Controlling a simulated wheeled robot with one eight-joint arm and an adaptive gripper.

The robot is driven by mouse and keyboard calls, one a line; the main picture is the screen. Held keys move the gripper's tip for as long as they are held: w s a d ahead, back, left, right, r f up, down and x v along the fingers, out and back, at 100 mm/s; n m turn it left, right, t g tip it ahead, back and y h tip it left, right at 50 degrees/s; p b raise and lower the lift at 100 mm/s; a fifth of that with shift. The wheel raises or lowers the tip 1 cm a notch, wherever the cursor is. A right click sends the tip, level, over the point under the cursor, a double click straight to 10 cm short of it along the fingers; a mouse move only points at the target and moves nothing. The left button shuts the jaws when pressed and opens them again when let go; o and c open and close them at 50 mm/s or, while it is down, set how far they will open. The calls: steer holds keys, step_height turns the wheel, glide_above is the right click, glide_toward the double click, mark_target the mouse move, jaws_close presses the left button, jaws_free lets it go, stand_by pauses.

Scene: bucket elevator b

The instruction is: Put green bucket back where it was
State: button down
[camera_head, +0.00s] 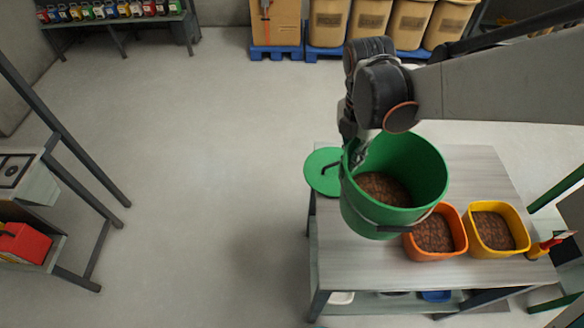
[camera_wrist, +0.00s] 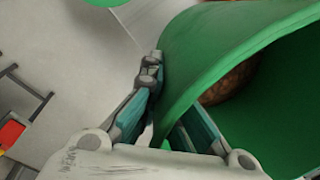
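The green bucket (camera_head: 425,180), with brown granular contents inside, appears raised above the grey table and a little tilted. My gripper (camera_head: 358,152) is at its left rim. In the wrist view, the fingers (camera_wrist: 168,105) lie on either side of the wall of the bucket (camera_wrist: 205,60) and pinch it. The wire handle hangs low across the front of the bucket. A green round lid (camera_head: 322,171) lies at the left edge of the table, partly hidden by the bucket. The bucket's underside and any gap below it are hidden.
On the table (camera_head: 340,270), an orange container (camera_head: 436,254) and a yellow container (camera_head: 498,251), both with brown contents, stand right of the bucket. Open floor (camera_head: 220,150) lies to the left. A shelf frame (camera_head: 85,195) stands far left; beige bins (camera_head: 368,25) line the back.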

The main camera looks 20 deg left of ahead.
steer(key=shift+s+a+f+b, duration=0.2)
steer(key=shift+s, duration=0.2)
steer(key=shift+s+a+f+b, duration=0.15)
steer(key=shift+s+a+b, duration=0.05)
steer(key=shift+s, duration=0.2)
step_height(320, 180, down, 19)
steer(key=b, duration=1.2)
steer(key=shift+w+b, duration=0.25)
steer(key=shift+b, duration=0.15)
steer(key=shift+d, duration=0.15)
steer(key=shift+f, duration=0.15)
steer(key=c, duration=1.8)
jaws_free()
step_height(320, 180, up, 12)
steer(key=a+p, duration=0.1)
steer(key=p, duration=0.7)
steer(key=shift+w, duration=0.3)
